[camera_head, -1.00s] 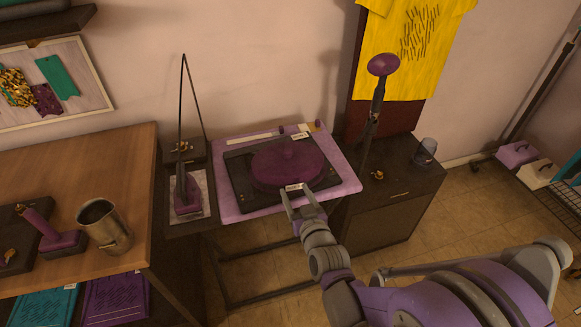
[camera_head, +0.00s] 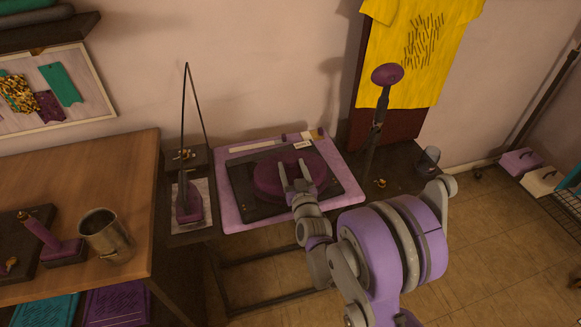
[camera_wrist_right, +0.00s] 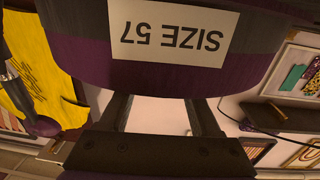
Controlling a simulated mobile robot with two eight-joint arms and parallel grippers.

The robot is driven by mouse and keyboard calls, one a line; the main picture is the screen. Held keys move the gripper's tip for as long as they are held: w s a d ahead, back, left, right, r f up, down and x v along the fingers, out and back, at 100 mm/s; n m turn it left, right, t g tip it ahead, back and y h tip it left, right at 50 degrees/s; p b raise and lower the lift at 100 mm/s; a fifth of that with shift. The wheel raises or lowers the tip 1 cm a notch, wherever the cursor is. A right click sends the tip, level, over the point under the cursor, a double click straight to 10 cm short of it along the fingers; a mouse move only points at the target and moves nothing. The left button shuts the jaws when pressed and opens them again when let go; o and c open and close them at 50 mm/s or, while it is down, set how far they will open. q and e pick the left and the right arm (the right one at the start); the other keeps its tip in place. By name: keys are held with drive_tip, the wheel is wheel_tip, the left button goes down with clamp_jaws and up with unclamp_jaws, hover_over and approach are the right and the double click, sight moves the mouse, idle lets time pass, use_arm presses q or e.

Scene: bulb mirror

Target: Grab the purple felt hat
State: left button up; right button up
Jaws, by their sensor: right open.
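The purple felt hat (camera_head: 267,177) lies on a dark square plate on the lilac-edged board in the head view. My right gripper (camera_head: 294,170) is open, with its two fingers at the hat's right front part, partly covering it. In the right wrist view the hat (camera_wrist_right: 80,62) fills the top, with a white "SIZE 57" label (camera_wrist_right: 173,30) upside down. There my right gripper's spread fingers (camera_wrist_right: 162,108) point at the hat's side, with nothing held between them. Whether they touch it I cannot tell. My left gripper is not in view.
The dark plate (camera_head: 239,190) rests on the lilac board (camera_head: 232,217). A purple iron-like tool (camera_head: 190,203) stands left of it. A purple-topped stand (camera_head: 387,75) rises at the right. A metal cup (camera_head: 103,234) sits on the wooden table (camera_head: 110,180).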

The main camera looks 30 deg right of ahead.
drive_tip(key=shift+w+d, duration=0.15)
drive_tip(key=shift+w, duration=0.35)
drive_tip(key=shift+s, duration=0.1)
clamp_jaws()
drive_tip(key=shift+r, duration=0.1)
